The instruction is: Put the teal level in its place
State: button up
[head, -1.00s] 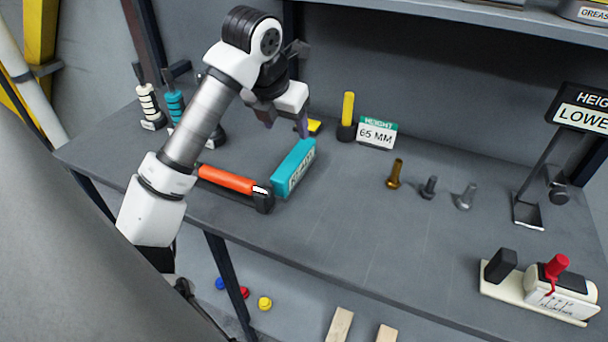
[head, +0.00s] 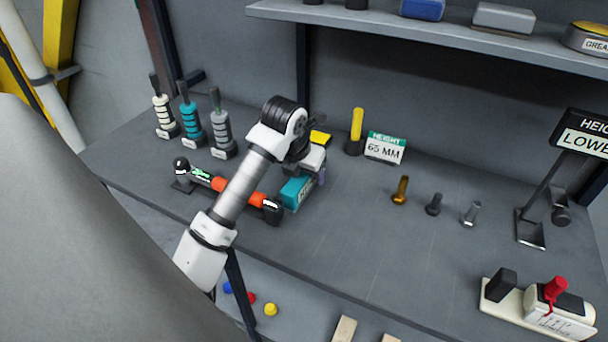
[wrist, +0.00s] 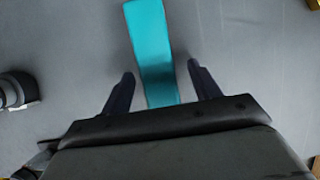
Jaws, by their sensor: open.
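The teal level (head: 294,193) is a block with a pale label, lying on the grey bench at the right end of an orange-handled tool. My gripper (head: 316,177) is low over its far end and hides part of it in the head view. In the wrist view the teal level (wrist: 150,40) runs from the top edge down between the two fingers of my gripper (wrist: 163,78). The fingers are open, with a gap on each side of the level. I cannot tell how far above the bench the fingertips are. No marked place for the level is clear.
The orange-handled tool (head: 226,188) lies close beside the level. Behind stand a yellow post (head: 357,125) and a "65 MM" sign (head: 386,148). Several bolts (head: 435,205) stand to the right. White, teal and grey ribbed pieces (head: 191,125) stand left. The bench's front middle is clear.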

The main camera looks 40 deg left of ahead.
jog(key=shift+x, duration=0.95)
jog(key=c, duration=1.2)
jog(key=shift+r, duration=0.1)
grip_shut()
jog(key=shift+r, duration=0.1)
